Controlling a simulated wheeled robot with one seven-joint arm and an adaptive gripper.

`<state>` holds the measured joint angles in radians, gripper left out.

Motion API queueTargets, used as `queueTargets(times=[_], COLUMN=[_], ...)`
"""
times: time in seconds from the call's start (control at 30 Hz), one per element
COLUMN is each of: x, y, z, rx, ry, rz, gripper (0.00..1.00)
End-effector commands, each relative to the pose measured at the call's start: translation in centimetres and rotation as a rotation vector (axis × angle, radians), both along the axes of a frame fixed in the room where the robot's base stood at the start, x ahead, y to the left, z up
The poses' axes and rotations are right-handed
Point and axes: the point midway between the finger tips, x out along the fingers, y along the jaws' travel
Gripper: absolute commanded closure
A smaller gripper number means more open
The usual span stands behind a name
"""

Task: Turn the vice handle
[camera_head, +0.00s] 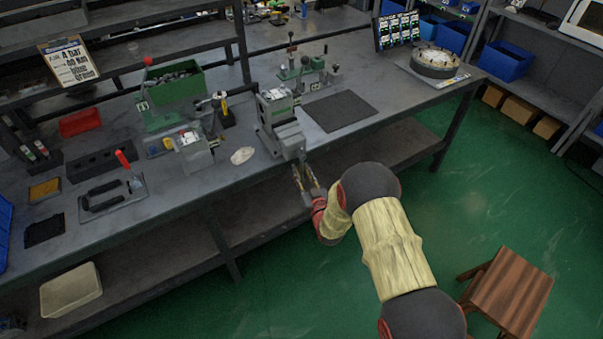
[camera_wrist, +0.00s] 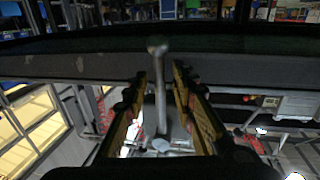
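The grey vice (camera_head: 280,125) stands at the front edge of the workbench in the head view. Its handle shows in the wrist view as a thin metal bar (camera_wrist: 160,95), nearly upright, with a rounded knob at its top end. My gripper (camera_head: 303,172) is just in front of the vice, beyond the bench edge. In the wrist view my gripper (camera_wrist: 160,72) is open, with one finger left and one right of the bar. Gaps show on both sides, so neither finger appears to touch it. In the head view the handle is too small to make out clearly.
The workbench (camera_head: 190,190) carries a green bin (camera_head: 176,85), a dark mat (camera_head: 340,110), a red-handled tool (camera_head: 122,160) and a white cloth-like piece (camera_head: 242,155) left of the vice. A wooden stool (camera_head: 510,285) stands at lower right. Green floor is open between.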

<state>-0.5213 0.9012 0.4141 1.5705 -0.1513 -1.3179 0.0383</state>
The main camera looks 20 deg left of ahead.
Motion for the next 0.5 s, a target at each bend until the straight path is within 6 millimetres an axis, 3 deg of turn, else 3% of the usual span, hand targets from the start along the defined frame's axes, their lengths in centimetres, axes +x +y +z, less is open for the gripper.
queueTargets(times=[0.07, 0.5], x=[-0.01, -0.02], y=[-0.01, -0.02], z=[0.02, 0.01], rx=[0.0, 0.0], ry=[0.0, 0.0], rz=[0.0, 0.0], gripper=[0.74, 0.99])
